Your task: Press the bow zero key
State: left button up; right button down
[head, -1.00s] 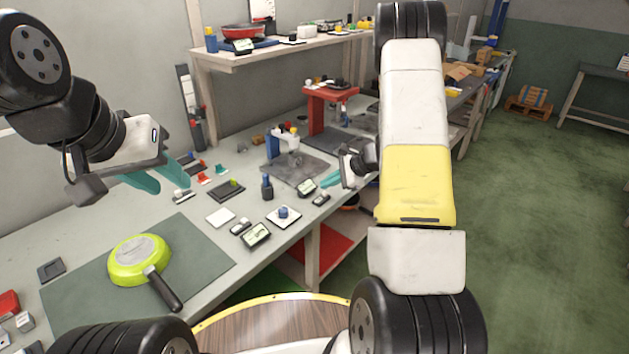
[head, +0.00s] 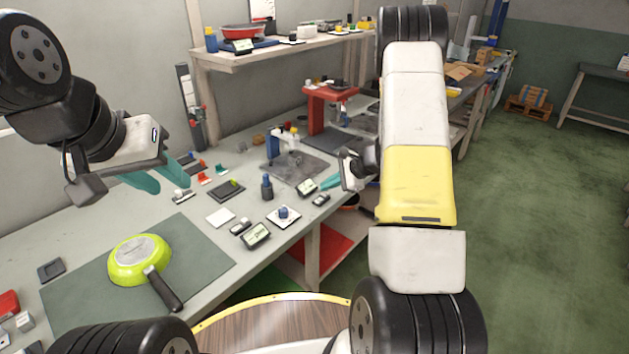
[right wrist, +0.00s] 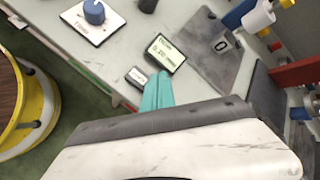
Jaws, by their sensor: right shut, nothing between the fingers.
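A small dark key with a pale labelled top (right wrist: 137,77), its lettering too small to read, sits on the bench beside a display showing a number (right wrist: 165,55). In the head view the same small key (head: 321,200) and display (head: 307,187) stand near the bench's front edge. My right gripper (right wrist: 158,80) is shut and empty, its teal fingertips just beside the key and below the display; I cannot tell whether they touch. It also shows in the head view (head: 327,184). My left gripper (head: 173,187) is open and empty above the bench at the left.
A blue knob on a white plate (head: 283,217) and a second display (head: 256,235) stand nearby. A blue-posted fixture (head: 273,145) and a red press (head: 330,95) are behind. A green pan (head: 125,264) lies upside down on a grey mat (head: 205,247).

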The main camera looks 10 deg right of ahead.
jog(key=shift+f, duration=0.55)
dwell(0.5)
jog(key=shift+r, duration=0.95)
jog(key=shift+r, duration=2.5)
